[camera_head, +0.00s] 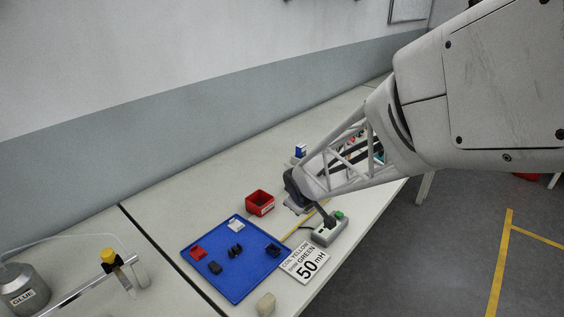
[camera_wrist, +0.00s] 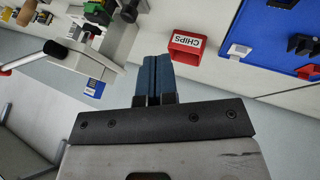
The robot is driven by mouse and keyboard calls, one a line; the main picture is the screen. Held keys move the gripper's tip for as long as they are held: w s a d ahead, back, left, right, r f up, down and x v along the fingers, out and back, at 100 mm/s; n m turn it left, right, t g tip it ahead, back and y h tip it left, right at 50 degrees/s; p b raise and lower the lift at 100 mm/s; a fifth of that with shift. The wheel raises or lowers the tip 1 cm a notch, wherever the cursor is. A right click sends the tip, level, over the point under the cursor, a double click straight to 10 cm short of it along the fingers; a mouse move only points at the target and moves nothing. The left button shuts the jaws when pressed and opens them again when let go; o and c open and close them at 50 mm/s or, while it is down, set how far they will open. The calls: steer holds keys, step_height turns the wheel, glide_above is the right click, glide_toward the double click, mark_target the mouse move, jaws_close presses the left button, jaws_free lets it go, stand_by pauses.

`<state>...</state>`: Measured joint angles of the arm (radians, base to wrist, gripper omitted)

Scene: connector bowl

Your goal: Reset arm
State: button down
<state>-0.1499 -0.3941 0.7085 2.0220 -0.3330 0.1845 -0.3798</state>
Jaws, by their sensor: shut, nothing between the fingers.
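My gripper (camera_wrist: 152,80) is shut, with its two blue fingers together and nothing between them in the wrist view. In the head view my gripper (camera_head: 305,208) hangs over the table (camera_head: 170,212), just left of a grey box with a green part (camera_head: 330,229). My arm reaches in from the upper right. I cannot make out the fingertips clearly in the head view.
A blue tray (camera_head: 232,292) holds several small connectors. A red bin (camera_head: 260,202) marked CHIPS stands behind it, left of my gripper. A "50 mH" card (camera_head: 305,262) lies in front. A glue can (camera_head: 24,291) stands far left.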

steer(key=s+d+r+m+g, duration=0.1)
steer(key=s+d+r+m, duration=0.1)
steer(key=s, duration=0.8)
steer(key=s+d+r+m+g, duration=0.2)
steer(key=s+d+r+m, duration=0.1)
steer(key=s+r, duration=0.4)
steer(key=s+d+r+m+g, duration=0.1)
steer(key=s+d+r+m, duration=0.2)
steer(key=s, duration=1.1)
steer(key=shift+d+r+m+g, duration=0.2)
steer(key=shift+r+m+g, duration=0.1)
steer(key=shift+r+m, duration=0.6)
